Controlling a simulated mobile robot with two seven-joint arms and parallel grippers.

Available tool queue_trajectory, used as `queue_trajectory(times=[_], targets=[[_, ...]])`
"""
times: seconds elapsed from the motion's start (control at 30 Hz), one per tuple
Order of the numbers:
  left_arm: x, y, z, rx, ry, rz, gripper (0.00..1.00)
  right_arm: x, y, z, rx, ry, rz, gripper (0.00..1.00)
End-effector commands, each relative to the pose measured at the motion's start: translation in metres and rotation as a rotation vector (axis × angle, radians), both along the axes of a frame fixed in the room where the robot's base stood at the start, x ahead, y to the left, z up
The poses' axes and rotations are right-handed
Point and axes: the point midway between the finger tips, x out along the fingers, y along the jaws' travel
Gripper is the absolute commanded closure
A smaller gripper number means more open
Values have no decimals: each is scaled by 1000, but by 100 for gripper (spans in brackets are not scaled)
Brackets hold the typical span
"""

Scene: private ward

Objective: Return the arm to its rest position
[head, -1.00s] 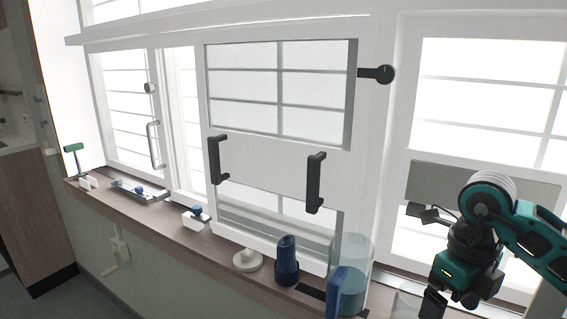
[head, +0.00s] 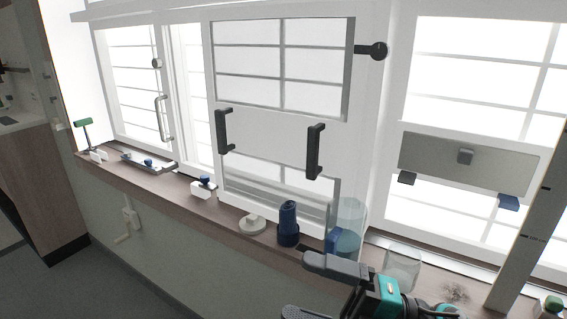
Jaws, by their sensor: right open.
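My right gripper (head: 322,290) is at the bottom of the head view, in front of the sill, with its dark fingers spread apart and nothing visible between them. Its teal and black wrist (head: 388,295) reaches in from the bottom right. The lower finger is cut by the frame's edge. My left gripper is not in view.
The wooden sill (head: 228,210) carries a blue bottle (head: 288,223), a white round base (head: 251,224), a clear blue-tinted jar (head: 348,228) and a clear glass (head: 402,268). The window sash (head: 268,140) has two black handles. A wooden post (head: 530,235) stands at right.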

Motion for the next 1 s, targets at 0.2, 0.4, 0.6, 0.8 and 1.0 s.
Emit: queue_trajectory(times=[0.2,0.4,0.6,0.8,1.0], targets=[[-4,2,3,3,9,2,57,39,-59,-50,403,558,-485,0],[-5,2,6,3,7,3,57,9,-119,-172,570,1147,-901,0],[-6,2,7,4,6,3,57,-51,-137,-250,598,1528,-1106,0],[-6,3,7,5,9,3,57,-73,-139,-270,598,1645,-1158,0],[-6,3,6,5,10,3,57,-73,-139,-271,597,1645,-1158,0]])
